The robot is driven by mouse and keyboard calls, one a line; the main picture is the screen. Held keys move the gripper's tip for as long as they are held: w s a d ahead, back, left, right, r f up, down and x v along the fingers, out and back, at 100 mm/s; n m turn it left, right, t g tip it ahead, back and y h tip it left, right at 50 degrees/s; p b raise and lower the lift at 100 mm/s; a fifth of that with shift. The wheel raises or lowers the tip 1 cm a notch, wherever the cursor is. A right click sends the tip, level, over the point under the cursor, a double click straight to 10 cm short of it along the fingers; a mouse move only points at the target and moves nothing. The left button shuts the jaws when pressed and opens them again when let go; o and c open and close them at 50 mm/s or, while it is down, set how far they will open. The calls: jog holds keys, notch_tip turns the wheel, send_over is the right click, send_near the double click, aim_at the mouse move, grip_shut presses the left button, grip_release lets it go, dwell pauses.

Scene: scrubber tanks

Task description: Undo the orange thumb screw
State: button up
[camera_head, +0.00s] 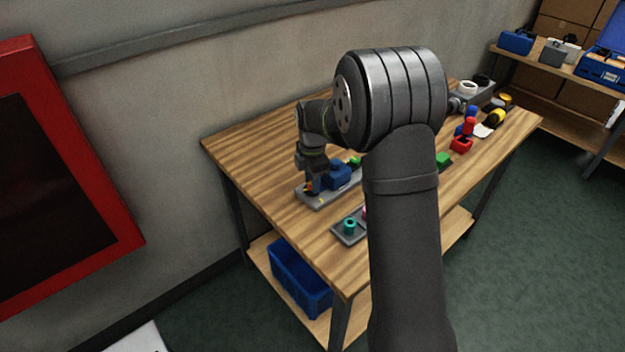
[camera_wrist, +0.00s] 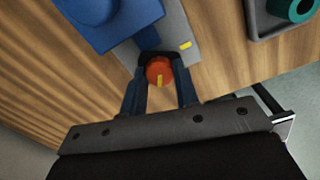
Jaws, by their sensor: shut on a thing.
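The orange thumb screw (camera_wrist: 159,72) shows in the wrist view between the two fingers of my gripper (camera_wrist: 160,90). The screw sits at the end of a blue block (camera_wrist: 108,22) on a grey plate (camera_wrist: 178,28), which has a separate yellow mark. In the head view my gripper (camera_head: 312,186) points down at the left end of the grey plate (camera_head: 322,203), beside the blue block (camera_head: 338,176). Only a little orange shows there, and the fingers hide most of the screw.
A grey tray (camera_head: 338,233) with a teal ring (camera_head: 350,226) lies nearer the table's front edge; my arm hides its right part. A green piece (camera_head: 355,161) is behind the blue block. Red, yellow and blue items stand farther right. The wooden table (camera_head: 245,140) is bare at left.

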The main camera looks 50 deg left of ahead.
jog(key=n, duration=0.5)
jog(key=shift+d+f+n, duration=0.15)
jog(key=shift+f+n, duration=0.05)
jog(key=shift+n, duration=0.1)
dwell(0.5)
jog(key=o, duration=1)
jog(key=shift+r, duration=0.1)
jog(key=shift+r, duration=0.1)
notch_tip(320, 180, up, 17)
jog(key=shift+r, duration=0.1)
notch_tip(320, 180, down, 17)
jog(key=shift+f, duration=0.15)
dwell(0.5)
